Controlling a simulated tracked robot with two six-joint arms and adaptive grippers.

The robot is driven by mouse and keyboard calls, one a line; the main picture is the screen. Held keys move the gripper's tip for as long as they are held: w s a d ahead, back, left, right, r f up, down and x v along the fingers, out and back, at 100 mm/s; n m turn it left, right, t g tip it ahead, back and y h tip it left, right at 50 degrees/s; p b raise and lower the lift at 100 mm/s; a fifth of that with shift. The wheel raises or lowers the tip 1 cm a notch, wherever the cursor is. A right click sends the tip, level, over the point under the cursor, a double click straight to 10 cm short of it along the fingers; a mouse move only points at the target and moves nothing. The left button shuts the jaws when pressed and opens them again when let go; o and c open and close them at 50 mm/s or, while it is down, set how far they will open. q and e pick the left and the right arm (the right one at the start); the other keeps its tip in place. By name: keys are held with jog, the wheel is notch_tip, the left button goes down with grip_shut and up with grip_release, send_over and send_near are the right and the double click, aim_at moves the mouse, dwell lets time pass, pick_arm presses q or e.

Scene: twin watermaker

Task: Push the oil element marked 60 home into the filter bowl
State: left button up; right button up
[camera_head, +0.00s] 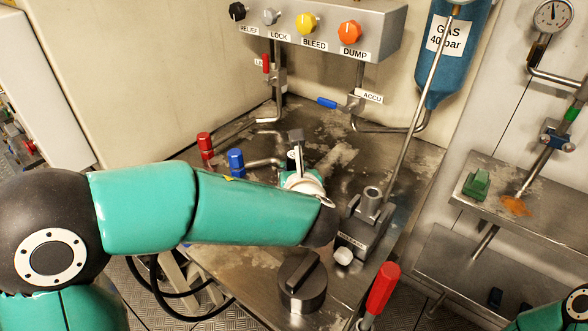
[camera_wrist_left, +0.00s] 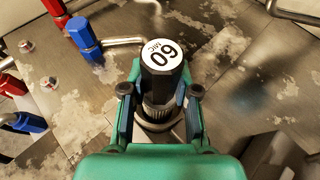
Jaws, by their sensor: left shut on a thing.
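The oil element (camera_wrist_left: 161,70) shows in the left wrist view, with a black faceted cap and a white top marked 60 MIC. My left gripper (camera_wrist_left: 160,92) is shut on it, one finger at each side of the cap. Below the cap, a short pleated part shows above a pale round rim (camera_wrist_left: 158,124), which looks like the filter bowl. How deep the element sits is hidden by the fingers and cap. In the head view my left gripper (camera_head: 295,155) is largely hidden behind its wrist. My right gripper is out of view.
Red (camera_head: 205,145) and blue (camera_head: 236,162) valve handles stand left of the gripper. A grey block (camera_head: 362,235) and a black-handled round knob (camera_head: 302,283) stand at the front of the worn steel bench. A knob panel (camera_head: 330,32) hangs behind.

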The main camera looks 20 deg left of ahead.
aim_at(294, 153)
pick_arm(q)
jog(key=shift+f+b, duration=1.2)
jog(key=shift+f, duration=0.15)
jog(key=shift+r, duration=0.2)
jog(key=shift+r+p, duration=2.85)
jog(key=shift+r, duration=0.45)
